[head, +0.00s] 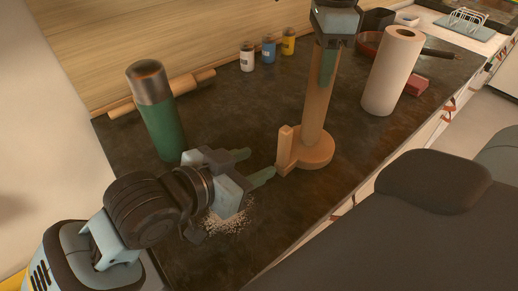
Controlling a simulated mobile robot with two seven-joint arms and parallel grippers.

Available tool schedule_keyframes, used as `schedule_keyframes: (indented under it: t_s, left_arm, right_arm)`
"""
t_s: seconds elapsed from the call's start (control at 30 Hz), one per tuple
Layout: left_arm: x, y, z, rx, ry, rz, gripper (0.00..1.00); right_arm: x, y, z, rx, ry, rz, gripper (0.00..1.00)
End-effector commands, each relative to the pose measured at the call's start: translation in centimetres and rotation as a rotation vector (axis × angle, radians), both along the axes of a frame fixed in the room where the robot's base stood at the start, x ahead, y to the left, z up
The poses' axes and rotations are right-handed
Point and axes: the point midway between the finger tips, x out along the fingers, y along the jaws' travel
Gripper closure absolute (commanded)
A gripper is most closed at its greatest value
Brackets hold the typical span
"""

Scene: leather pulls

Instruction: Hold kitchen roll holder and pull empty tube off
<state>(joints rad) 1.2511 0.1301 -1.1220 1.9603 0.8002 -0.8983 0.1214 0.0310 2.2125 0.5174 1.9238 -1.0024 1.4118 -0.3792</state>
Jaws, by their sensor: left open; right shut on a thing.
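The wooden kitchen roll holder (312,153) stands upright on the dark worktop, with a round base and a short side post at its left. The brown empty tube (317,105) stands upright over the base; any rod inside it is hidden. My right gripper (328,68) comes in at the top edge and is shut on the tube's upper part. The tube's top is hidden by the gripper. My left gripper (258,165) is open and empty, low over the worktop. Its fingers point at the holder's side post, just left of it and apparently not touching.
A green bottle (164,128) stands left of the holder, before a rolling pin (190,84). Small jars (268,50) stand behind. A full paper roll (392,72) and a red pan (368,44) are at right. White grains (228,222) lie below my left gripper.

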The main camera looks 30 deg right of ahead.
Motion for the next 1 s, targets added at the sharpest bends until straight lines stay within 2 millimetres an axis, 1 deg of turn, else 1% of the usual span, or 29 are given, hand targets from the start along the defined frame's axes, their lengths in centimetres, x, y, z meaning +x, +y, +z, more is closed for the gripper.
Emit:
schedule_keyframes:
  t_s: [0.17, 0.4, 0.63, 0.8, 1.0]
  left_arm:
    - [0.3, -1.6, -0.6, 0.000, 0.001, -0.001, 0.55]
    - [0.9, -5.2, -2.1, -0.001, -0.001, -0.001, 0.55]
    - [1.6, -8.4, -3.5, -0.001, -0.001, 0.000, 0.55]
    - [1.9, -9.9, -4.1, -0.001, -0.001, 0.000, 0.55]
    - [2.0, -10.7, -4.5, -0.003, -0.001, 0.000, 0.55]
  right_arm:
    - [0.0, 0.0, 0.0, 0.000, 0.000, 0.000, 0.80]
    - [0.0, 0.0, 0.0, 0.000, 0.000, 0.000, 0.80]
    - [0.0, 0.0, 0.0, 0.000, 0.000, 0.000, 0.80]
    - [0.0, 0.0, 0.0, 0.000, 0.000, 0.000, 0.80]
    - [0.0, 0.0, 0.0, 0.000, 0.000, 0.000, 0.80]
